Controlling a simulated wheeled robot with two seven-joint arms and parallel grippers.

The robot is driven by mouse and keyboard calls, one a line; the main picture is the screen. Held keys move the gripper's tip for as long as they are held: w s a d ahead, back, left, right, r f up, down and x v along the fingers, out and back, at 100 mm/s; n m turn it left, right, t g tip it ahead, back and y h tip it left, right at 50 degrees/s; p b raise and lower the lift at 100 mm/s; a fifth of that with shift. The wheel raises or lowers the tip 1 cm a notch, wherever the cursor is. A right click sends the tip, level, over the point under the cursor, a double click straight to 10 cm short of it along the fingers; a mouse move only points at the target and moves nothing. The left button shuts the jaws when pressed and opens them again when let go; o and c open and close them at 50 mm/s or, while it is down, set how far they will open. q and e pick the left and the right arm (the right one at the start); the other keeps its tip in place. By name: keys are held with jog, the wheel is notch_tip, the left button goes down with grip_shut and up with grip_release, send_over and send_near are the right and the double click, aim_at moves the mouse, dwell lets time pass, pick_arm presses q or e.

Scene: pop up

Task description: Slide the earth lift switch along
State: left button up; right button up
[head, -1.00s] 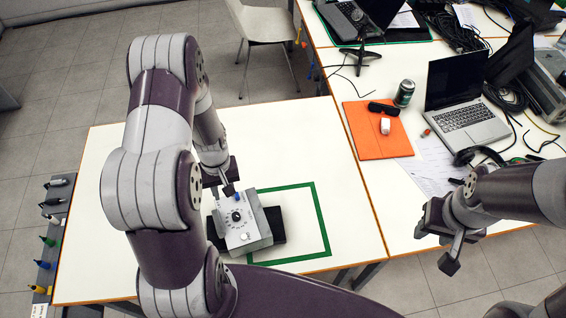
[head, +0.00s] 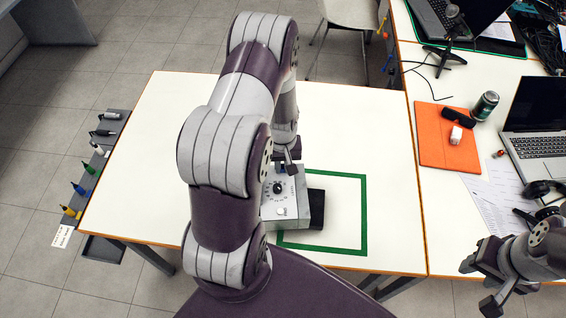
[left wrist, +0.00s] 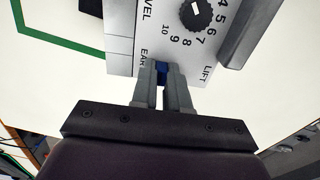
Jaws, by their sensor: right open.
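The grey-white control box (head: 281,210) has a black round dial (head: 278,188) on its face and sits on the table by the green tape square. In the left wrist view the box face (left wrist: 150,45) shows the dial with numbers and the words EARTH, partly covered, and LIFT. The blue earth lift switch (left wrist: 162,70) is between those words. My left gripper (left wrist: 162,80) has its fingertips close on both sides of the switch and looks shut on it. In the head view my left gripper (head: 290,162) is at the box's far edge. My right gripper (head: 480,285) is open and empty, away from the box.
A dark object (head: 316,208) lies against the box's right side. The green tape square (head: 364,215) is otherwise bare. Right table: orange folder (head: 445,135), can (head: 484,105), laptop (head: 540,145). Markers (head: 80,188) stand in a rack off the left edge. The white table (head: 350,110) is mostly clear.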

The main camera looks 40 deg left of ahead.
pick_arm(q)
jog(key=shift+w+d+r, duration=0.15)
jog(key=shift+r, duration=0.05)
grip_shut()
jog(key=shift+f, duration=0.15)
jog(key=shift+s+a, duration=0.9)
jog(key=shift+a, duration=0.25)
jog(key=shift+s+a+p, duration=0.15)
jog(key=shift+p, duration=0.15)
jog(key=o, duration=0.7)
grip_release()
